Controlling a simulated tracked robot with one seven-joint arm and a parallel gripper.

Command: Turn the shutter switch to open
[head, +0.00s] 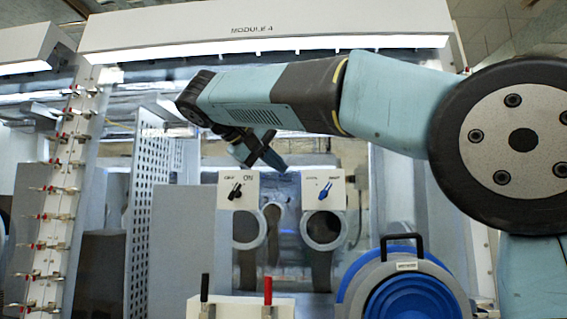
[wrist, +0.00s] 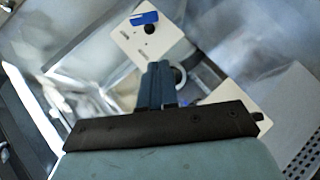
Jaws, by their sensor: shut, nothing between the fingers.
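A white plate with a blue switch (head: 325,191) stands right of centre in the head view, with small labels that I cannot read surely. The blue handle leans to the upper right. The blue switch also shows at the top of the wrist view (wrist: 144,17). My gripper (head: 275,162) is shut and empty, up and left of the blue switch and apart from it. In the wrist view my closed fingers (wrist: 158,72) point toward the plate, below the blue switch, with a gap.
A white plate with a black switch (head: 235,191) stands to the left. Round ports sit below both plates. A blue round lid (head: 410,297) with a black handle, and a white box with black and red levers (head: 267,290), stand in front. A perforated panel (head: 139,210) is at left.

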